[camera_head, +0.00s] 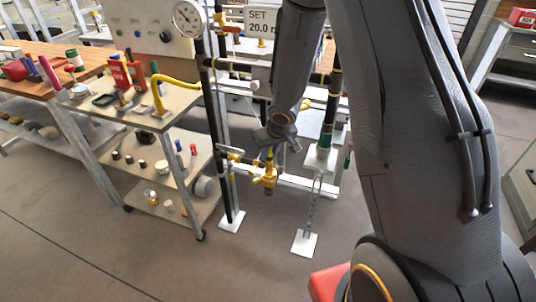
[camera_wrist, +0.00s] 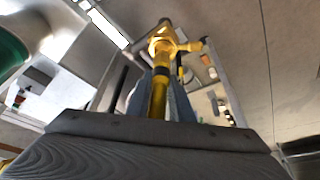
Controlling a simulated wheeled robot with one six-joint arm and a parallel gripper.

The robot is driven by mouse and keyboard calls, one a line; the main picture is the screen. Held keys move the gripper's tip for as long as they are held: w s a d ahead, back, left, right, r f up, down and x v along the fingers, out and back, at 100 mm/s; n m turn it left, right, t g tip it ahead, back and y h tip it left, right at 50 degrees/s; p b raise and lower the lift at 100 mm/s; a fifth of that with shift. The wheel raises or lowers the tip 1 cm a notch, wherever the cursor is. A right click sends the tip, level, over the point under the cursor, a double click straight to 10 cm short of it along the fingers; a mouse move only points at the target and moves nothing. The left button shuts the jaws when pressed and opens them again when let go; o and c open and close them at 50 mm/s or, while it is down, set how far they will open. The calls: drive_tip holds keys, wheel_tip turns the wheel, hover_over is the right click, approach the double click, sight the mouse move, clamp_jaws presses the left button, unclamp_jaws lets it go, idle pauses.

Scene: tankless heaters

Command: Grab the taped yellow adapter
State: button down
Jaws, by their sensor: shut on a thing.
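The taped yellow adapter (camera_wrist: 158,98) is a yellow rod-like piece with a dark band of tape, between my fingers in the wrist view. My gripper (camera_wrist: 161,90) is shut on it, one blue-grey finger on each side. The adapter lines up with a yellow valve fitting (camera_wrist: 165,42) beyond the fingertips; I cannot tell whether they are joined. In the head view my gripper (camera_head: 269,151) points down just above the yellow valve fitting (camera_head: 266,178), and only a little yellow shows between the fingers.
A black upright pipe with a round gauge (camera_head: 189,18) stands just left of my gripper. A green-banded pipe on a white stand (camera_head: 304,243) is close on the right. A cart (camera_head: 178,104) with tools and fittings stands at left. Open floor lies in front.

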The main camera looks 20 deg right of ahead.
drive_tip(key=shift+s+r+p, duration=0.1)
drive_tip(key=shift+r+p, duration=2.85)
drive_tip(key=shift+p, duration=0.2)
